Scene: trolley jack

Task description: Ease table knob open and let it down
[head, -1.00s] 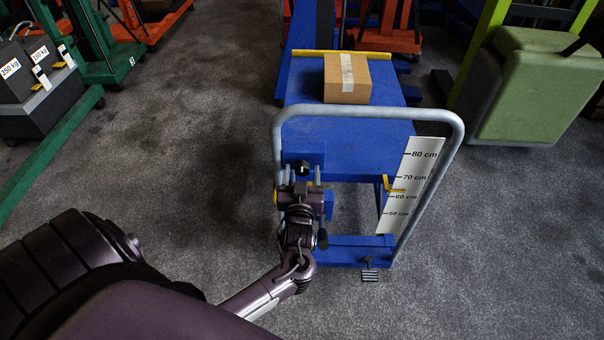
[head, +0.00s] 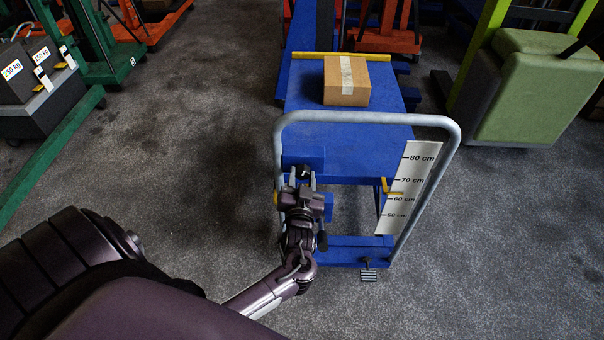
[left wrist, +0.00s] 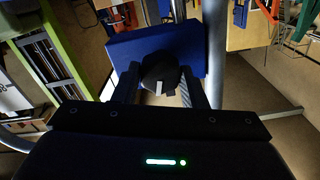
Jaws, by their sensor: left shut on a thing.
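The blue lift table (head: 352,158) stands ahead of me behind a grey push handle (head: 365,116). The black knob (head: 303,171) sits on a blue block (head: 315,157) at the table's near left corner. My left gripper (head: 304,181) is shut on the knob, one finger at each side. In the left wrist view the round dark knob (left wrist: 160,70) shows between the fingers. The white height scale (head: 412,172) is at the right, with a yellow pointer (head: 389,187) between 60 and 70 cm. My right gripper is out of view.
A taped cardboard box (head: 346,82) rests on the table. A foot pedal (head: 368,275) sits low at the near side. The floor left of the table is clear.

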